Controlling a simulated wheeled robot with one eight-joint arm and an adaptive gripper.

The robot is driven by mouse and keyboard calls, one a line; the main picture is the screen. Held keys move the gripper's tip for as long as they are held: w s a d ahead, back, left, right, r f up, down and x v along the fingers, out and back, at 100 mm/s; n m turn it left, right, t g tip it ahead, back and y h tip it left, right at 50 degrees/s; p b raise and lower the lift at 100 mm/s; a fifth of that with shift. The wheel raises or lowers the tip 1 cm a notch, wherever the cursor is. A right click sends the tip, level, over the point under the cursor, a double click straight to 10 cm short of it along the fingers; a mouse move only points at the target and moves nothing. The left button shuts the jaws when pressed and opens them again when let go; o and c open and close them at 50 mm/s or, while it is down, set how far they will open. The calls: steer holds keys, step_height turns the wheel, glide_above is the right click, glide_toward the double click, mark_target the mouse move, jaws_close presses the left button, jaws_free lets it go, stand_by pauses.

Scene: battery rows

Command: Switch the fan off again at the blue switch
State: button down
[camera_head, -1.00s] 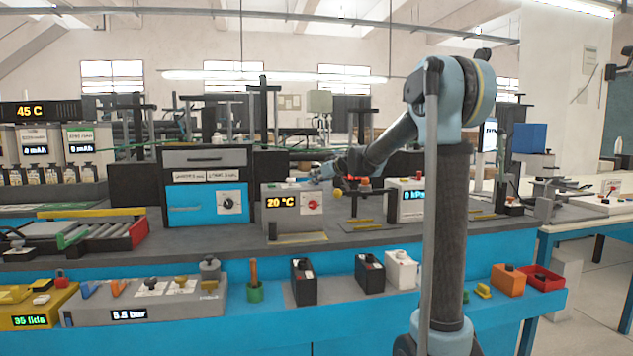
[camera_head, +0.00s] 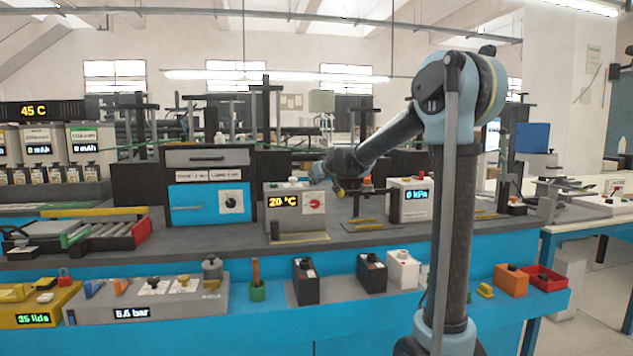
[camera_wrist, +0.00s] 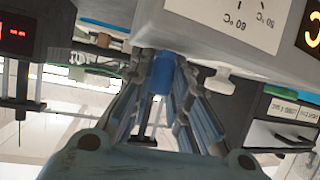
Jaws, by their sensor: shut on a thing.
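The blue switch (camera_wrist: 162,72) shows in the wrist view as a small blue block between my fingers, close to the edge of the grey box. My gripper (camera_wrist: 164,82) is shut on it. In the head view my gripper (camera_head: 318,173) is at the upper right of the grey box with the 20 °C display (camera_head: 297,212). The fingertips are too small there to see the grip. The switch is not clear in that view. I cannot make out the fan or whether it turns.
The grey box carries a red dial (camera_head: 314,203). A white box with a kPa display (camera_head: 409,200) stands to its right, and a blue-fronted oven (camera_head: 208,203) to its left. Batteries (camera_head: 306,281) stand on the lower front shelf.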

steer(key=shift+a+m+t, duration=0.15)
steer(key=shift+m+t, duration=0.15)
stand_by(0.4)
steer(key=c, duration=1.5)
jaws_free()
steer(key=shift+s+r, duration=0.1)
steer(key=shift+h, duration=0.3)
steer(key=shift+v, duration=5.9)
steer(key=shift+d, duration=0.2)
